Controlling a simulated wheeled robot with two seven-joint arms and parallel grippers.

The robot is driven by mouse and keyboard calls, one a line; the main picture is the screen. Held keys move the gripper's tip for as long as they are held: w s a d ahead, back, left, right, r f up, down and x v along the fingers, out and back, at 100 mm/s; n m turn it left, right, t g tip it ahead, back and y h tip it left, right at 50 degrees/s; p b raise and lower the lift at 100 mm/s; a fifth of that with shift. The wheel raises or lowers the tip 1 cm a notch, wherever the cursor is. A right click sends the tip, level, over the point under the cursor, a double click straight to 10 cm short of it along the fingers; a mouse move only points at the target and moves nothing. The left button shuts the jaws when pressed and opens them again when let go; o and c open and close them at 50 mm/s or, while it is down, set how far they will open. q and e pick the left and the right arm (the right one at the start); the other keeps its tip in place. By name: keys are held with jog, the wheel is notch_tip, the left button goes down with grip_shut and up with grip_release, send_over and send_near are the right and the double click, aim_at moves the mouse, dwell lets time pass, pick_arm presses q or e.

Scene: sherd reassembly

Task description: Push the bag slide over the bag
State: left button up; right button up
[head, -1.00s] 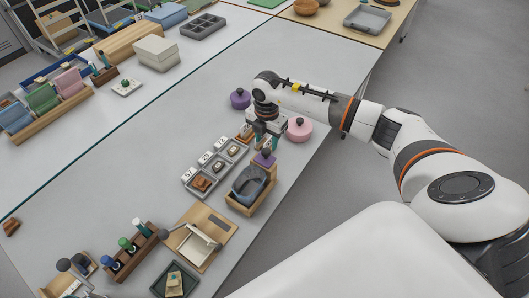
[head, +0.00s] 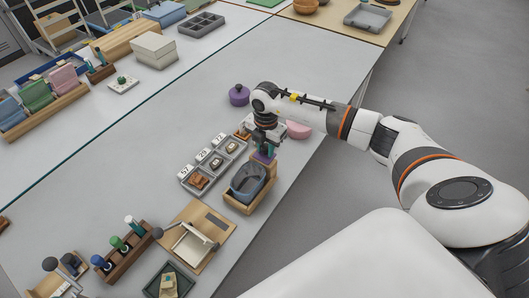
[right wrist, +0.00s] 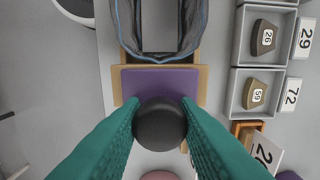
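The bag (head: 238,187) stands in a wooden box with its blue-rimmed mouth open. It also shows at the top of the right wrist view (right wrist: 196,20). The bag slide (head: 262,157), a purple plate with a round black knob, lies at the end of the box beside the bag, not over it. In the right wrist view, the slide (right wrist: 160,82) lies on wood. My right gripper (right wrist: 160,112) has its teal fingers against both sides of the black knob with no visible gap. The head view also shows this gripper (head: 265,150). My left gripper is out of view.
Grey trays (head: 216,160) of numbered sherds stand left of the box. A purple lidded pot (head: 238,95) and a pink pot (head: 298,129) stand near the gripper. A wooden board with a frame (head: 196,240) lies in front.

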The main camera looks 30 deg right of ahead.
aim_at(262, 157)
jog(key=shift+s+a+f, duration=0.1)
jog(key=shift+s+a, duration=0.1)
jog(key=shift+a, duration=0.05)
jog(key=shift+c, duration=0.4)
jog(key=shift+s+a+p, duration=0.4)
jog(key=shift+a+p, duration=0.1)
jog(key=shift+a, duration=0.3)
jog(key=o, duration=0.7)
jog(key=shift+f, duration=0.1)
notch_tip(262, 157, up, 2)
jog(key=shift+w+d+p, duration=0.1)
jog(key=shift+d+p, duration=0.05)
jog(key=shift+p, duration=0.65)
jog(key=shift+r+p, duration=1.35)
jog(key=shift+r, duration=0.55)
jog(key=shift+w, duration=0.1)
